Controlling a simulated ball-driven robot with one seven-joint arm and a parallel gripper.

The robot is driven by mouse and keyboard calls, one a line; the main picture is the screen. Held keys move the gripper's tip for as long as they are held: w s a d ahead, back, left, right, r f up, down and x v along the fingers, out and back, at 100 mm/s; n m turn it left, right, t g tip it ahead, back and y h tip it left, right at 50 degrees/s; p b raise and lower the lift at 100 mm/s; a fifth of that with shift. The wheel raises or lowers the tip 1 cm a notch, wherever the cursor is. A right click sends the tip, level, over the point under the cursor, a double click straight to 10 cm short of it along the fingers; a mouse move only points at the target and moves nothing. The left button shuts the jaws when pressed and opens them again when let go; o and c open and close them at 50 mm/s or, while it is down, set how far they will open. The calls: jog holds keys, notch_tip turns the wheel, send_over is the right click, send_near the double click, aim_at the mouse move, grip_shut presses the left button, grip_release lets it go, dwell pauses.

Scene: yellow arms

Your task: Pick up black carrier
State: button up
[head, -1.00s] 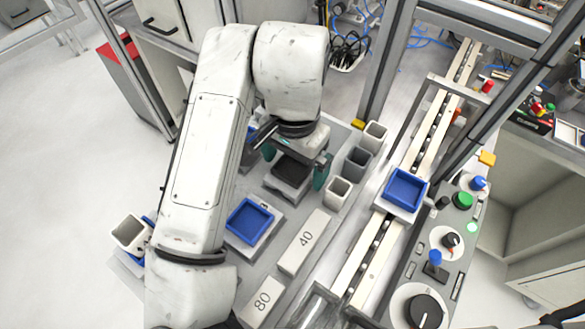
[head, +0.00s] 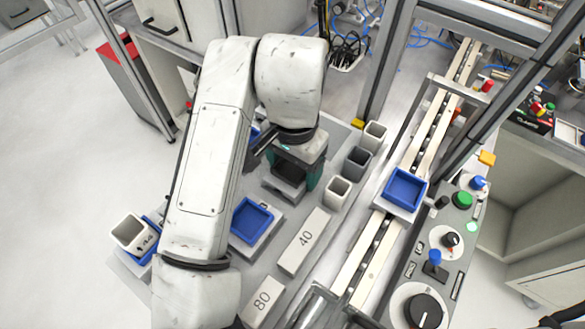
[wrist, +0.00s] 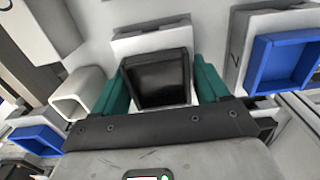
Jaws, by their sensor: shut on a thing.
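The black carrier (wrist: 157,77) is a small square open tray. In the wrist view it sits between the two teal fingers of my gripper (wrist: 158,85), one finger on each side. My gripper is shut on it. In the head view my gripper (head: 292,172) is over the carrier (head: 285,186), and the wrist hides much of it. A grey-white stand (wrist: 150,38) shows just behind the carrier in the wrist view. I cannot tell whether the carrier still touches the stand.
A blue carrier (head: 251,221) sits on a stand nearby, and another (head: 404,188) is on the conveyor. Several cups, one a white cup (head: 337,192), stand right of the gripper. Blocks marked 40 (head: 304,242) and 80 (head: 262,302) lie in front. A cup (head: 131,232) stands far left.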

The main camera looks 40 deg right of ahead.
jog(key=shift+c, duration=0.9)
jog(key=shift+r, duration=0.1)
